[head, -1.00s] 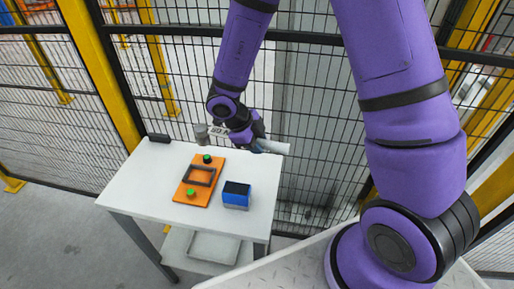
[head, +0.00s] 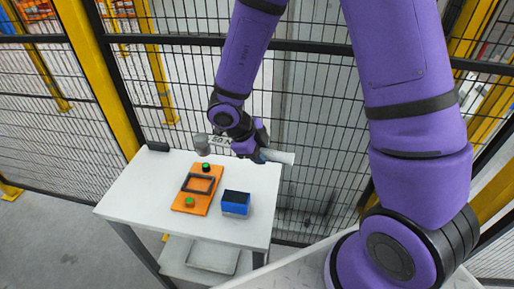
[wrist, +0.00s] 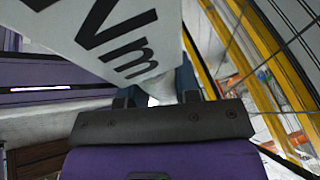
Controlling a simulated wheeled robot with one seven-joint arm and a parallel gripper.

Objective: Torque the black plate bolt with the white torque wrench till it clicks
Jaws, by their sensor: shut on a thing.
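The white torque wrench (head: 281,157) is held crosswise above the back of the white table. Its grey head (head: 202,146) points left, and its pale handle end sticks out past my gripper (head: 260,152) to the right. In the wrist view, the white wrench body (wrist: 120,35) with black "Nm" lettering runs through my gripper (wrist: 155,92), which is shut on it. I cannot tell which is the bolt.
A blue box (head: 236,202) stands on the white table (head: 145,185), right of the orange plate. A small black block (head: 158,147) lies at the far left corner. A mesh fence (head: 310,100) with a yellow post (head: 100,75) stands close behind. The table's left front is clear.

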